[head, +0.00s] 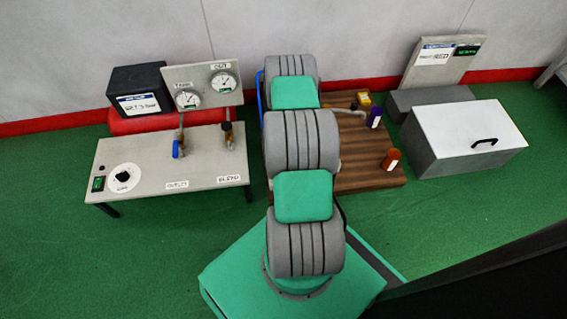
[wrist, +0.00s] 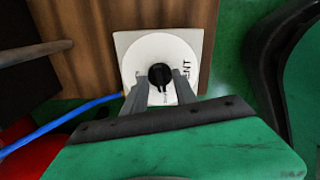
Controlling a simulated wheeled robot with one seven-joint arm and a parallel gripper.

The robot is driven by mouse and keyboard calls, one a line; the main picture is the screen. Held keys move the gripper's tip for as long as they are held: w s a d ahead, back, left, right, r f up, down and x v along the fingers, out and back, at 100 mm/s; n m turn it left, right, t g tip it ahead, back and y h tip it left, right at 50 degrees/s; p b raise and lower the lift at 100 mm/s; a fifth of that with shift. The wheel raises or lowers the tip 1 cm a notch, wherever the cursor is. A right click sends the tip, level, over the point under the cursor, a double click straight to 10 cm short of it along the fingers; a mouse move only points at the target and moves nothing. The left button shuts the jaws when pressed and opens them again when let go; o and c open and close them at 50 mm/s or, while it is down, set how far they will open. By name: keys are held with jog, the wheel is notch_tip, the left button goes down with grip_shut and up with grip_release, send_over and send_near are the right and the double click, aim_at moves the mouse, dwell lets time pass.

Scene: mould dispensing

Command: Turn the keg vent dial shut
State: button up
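In the wrist view, the vent dial is a white disc (wrist: 136,57) with a black knob (wrist: 160,74) at its centre, on a pale square plate. The visible part of its label reads "ENT". My gripper (wrist: 160,80) is at the dial, its two grey fingers apart, one on each side of the knob. White disc shows between the fingers below the knob. I cannot tell whether the fingertips touch it. In the head view my own arm hides the gripper, the vent dial and most of what lies behind it.
A wooden board (head: 365,178) carries an orange-topped bottle (head: 391,159) and a purple one (head: 375,117). A grey bench (head: 205,165) at left has another dial (head: 124,177) and gauges (head: 222,82). A lidded box (head: 465,140) stands right. A blue hose (wrist: 70,117) runs close by the gripper.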

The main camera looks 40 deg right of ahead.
notch_tip(320, 180, up, 8)
jog(key=p, duration=0.3)
jog(key=shift+f, duration=0.1)
jog(key=shift+w+r, duration=0.1)
jog(key=shift+r, duration=0.15)
jog(key=w+a+r+m+t+p, duration=0.15)
jog(key=a+r+p, duration=0.35)
jog(key=r, duration=1)
jog(key=w+a+r+m+p, duration=0.35)
jog(key=r+p, duration=0.35)
jog(key=r, duration=0.7)
jog(key=w+a+r+m+p, duration=0.1)
jog(key=a+r+p, duration=0.5)
jog(key=r, duration=0.9)
jog(key=s+a+r+m+p, duration=0.2)
jog(key=s+a+r+p, duration=0.2)
jog(key=r, duration=0.5)
jog(key=s+a+r+m+t+p, duration=0.1)
jog(key=s+a+r+p, duration=0.3)
jog(key=r, duration=0.6)
jog(key=s+a+r+m+p, duration=0.4)
jog(key=a+r+p, duration=0.1)
jog(key=r+p, duration=0.3)
jog(key=shift+a+r+t, duration=0.2)
jog(key=shift+r+t, duration=0.15)
jog(key=shift+r, duration=0.55)
